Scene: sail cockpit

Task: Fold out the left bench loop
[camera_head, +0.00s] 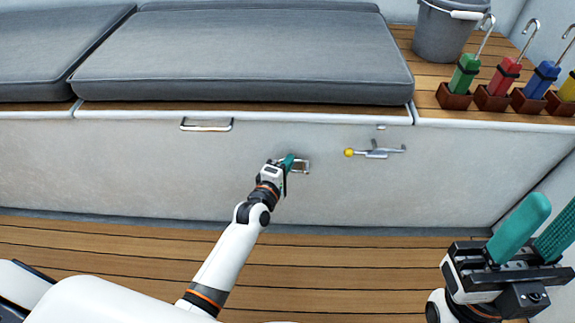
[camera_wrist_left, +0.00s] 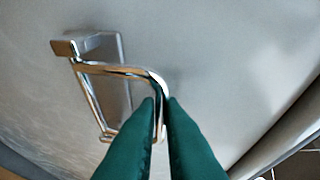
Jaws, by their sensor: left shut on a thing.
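The bench loop (camera_head: 301,166) is a shiny metal frame on the pale bench front, below the middle of the long cushion. In the left wrist view the loop (camera_wrist_left: 118,70) stands at an angle off its mounting plate (camera_wrist_left: 125,95), with the hinge side at the left. My left gripper (camera_head: 287,162) is at the loop's left part in the head view. In the wrist view its teal fingers (camera_wrist_left: 161,100) are closed on the loop's rounded outer side and hide part of it. My right gripper (camera_head: 550,215) is open and empty at the lower right, away from the bench.
A bar handle (camera_head: 206,126) is up left of the loop, and a latch with a yellow knob (camera_head: 375,151) is to the right. Grey cushions (camera_head: 245,60), a bucket (camera_head: 445,30) and coloured-handled hooks (camera_head: 505,74) sit on top. The wooden floor (camera_head: 340,262) before the bench is clear.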

